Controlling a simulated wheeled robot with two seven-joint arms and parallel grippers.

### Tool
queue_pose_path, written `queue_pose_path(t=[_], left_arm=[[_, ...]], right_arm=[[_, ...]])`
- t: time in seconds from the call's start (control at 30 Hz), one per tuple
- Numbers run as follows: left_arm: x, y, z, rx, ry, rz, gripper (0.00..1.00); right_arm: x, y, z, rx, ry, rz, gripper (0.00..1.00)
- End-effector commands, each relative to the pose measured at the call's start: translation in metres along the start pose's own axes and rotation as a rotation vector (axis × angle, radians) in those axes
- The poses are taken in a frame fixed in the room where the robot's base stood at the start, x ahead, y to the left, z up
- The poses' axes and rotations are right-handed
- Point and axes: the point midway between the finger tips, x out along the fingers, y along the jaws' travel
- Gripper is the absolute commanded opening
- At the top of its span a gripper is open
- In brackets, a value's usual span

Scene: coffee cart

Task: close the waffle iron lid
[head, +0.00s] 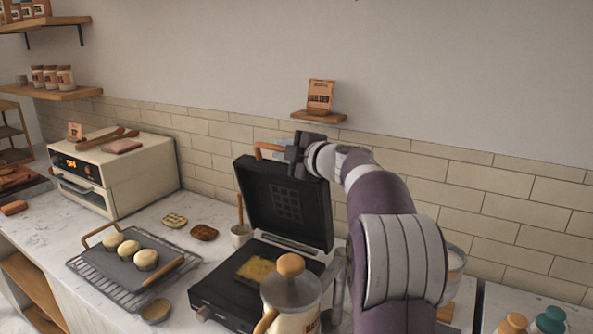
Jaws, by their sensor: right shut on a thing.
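The waffle iron has a black base (219,290) on the counter, with a yellow waffle (256,268) lying in it. Its black lid (287,203) stands open and nearly upright, with the grid side facing me. The brown handle (266,148) is at the lid's top edge. My right gripper (288,155) is at the lid's top edge, shut on the handle, and covers part of it. My left gripper is out of view.
A jar with a wooden knob (290,290) stands in front of the iron and hides part of its base. A grey tray with buns (118,268) sits on a wire rack at left. A cream toaster oven (130,180) stands behind. A small wall shelf (318,117) hangs above the lid.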

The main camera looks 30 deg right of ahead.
Motion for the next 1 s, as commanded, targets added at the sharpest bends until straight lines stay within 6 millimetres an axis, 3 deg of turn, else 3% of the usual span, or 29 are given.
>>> queue_pose_path(t=[0.03,0.23,0.8,0.83,0.87,1.0], left_arm=[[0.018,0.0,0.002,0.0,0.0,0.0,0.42],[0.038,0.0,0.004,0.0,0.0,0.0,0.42],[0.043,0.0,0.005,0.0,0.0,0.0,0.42],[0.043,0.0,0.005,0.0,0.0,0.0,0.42],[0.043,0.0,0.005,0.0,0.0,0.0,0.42],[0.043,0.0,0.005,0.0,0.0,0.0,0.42]], right_arm=[[-0.001,-0.013,-0.004,-0.022,0.001,0.009,0.0],[-0.009,-0.02,-0.02,-0.087,0.001,0.036,0.0],[-0.012,-0.019,-0.029,-0.116,0.001,0.048,0.0],[-0.012,-0.019,-0.029,-0.116,0.001,0.048,0.31],[-0.012,-0.019,-0.029,-0.116,0.001,0.048,0.41],[-0.012,-0.019,-0.028,-0.116,0.001,0.048,0.42]])
